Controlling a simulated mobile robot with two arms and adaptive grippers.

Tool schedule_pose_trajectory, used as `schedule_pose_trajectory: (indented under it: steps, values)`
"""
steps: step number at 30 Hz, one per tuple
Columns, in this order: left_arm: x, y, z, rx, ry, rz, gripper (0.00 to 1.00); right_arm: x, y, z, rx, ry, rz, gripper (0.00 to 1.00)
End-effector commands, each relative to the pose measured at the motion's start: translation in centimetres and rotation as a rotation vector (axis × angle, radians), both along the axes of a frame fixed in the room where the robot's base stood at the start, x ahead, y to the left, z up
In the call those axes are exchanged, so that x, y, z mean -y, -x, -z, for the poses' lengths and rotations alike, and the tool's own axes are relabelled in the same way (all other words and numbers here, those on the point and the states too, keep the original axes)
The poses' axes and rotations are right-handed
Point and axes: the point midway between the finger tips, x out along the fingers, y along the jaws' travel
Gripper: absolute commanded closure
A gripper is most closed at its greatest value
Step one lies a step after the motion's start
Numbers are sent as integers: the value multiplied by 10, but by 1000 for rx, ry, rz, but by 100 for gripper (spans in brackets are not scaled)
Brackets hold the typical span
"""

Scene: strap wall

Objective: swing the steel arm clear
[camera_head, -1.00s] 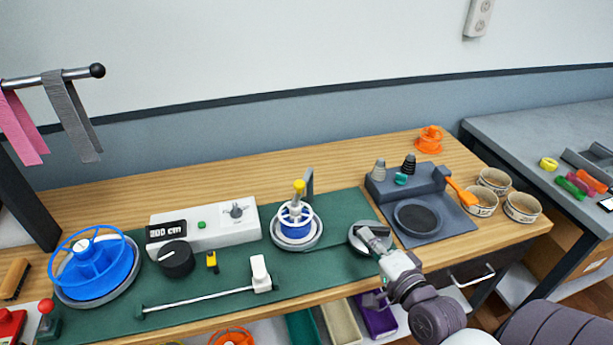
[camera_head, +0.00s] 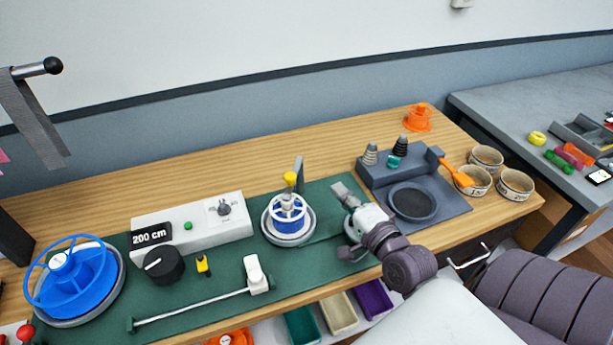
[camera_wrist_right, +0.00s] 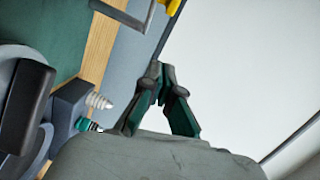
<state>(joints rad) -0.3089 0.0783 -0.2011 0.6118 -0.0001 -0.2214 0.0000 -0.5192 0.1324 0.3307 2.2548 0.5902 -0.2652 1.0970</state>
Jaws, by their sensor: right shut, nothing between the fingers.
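A thin upright grey steel piece (camera_head: 298,175) stands behind the small blue-and-white spool (camera_head: 288,212). A yellow knob (camera_head: 290,179) sits above the spool. I take the grey piece and knob to be parts of the steel arm; how they join is unclear. In the right wrist view a steel bar (camera_wrist_right: 122,14) and the yellow knob (camera_wrist_right: 172,5) show at the top edge. My right gripper (camera_head: 341,188) is to the right of the spool, over the green mat, apart from the knob. In the wrist view its fingers (camera_wrist_right: 160,72) are shut and empty. My left gripper is out of view.
A grey stand (camera_head: 450,208) with a round dark pad and cones stands right of my gripper. Three bowls (camera_head: 486,158) are beyond it. A white control box (camera_head: 190,222) and a large blue reel (camera_head: 75,280) are left. A strap rail (camera_head: 35,69) projects at upper left.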

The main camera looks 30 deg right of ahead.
Motion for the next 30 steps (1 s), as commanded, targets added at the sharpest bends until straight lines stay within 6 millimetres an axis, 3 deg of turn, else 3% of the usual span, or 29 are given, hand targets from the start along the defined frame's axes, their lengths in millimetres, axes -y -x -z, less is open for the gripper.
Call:
schedule_pose_trajectory:
  steps: [5,10,18,30]
  values:
    - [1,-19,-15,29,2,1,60,4,-41,-3,4,-2,-1,100]
    - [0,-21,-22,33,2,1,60,7,-75,0,2,0,0,100]
    - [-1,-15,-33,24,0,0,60,-26,-85,8,0,-2,0,100]
    - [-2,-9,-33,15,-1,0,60,-31,-86,10,0,0,0,100]
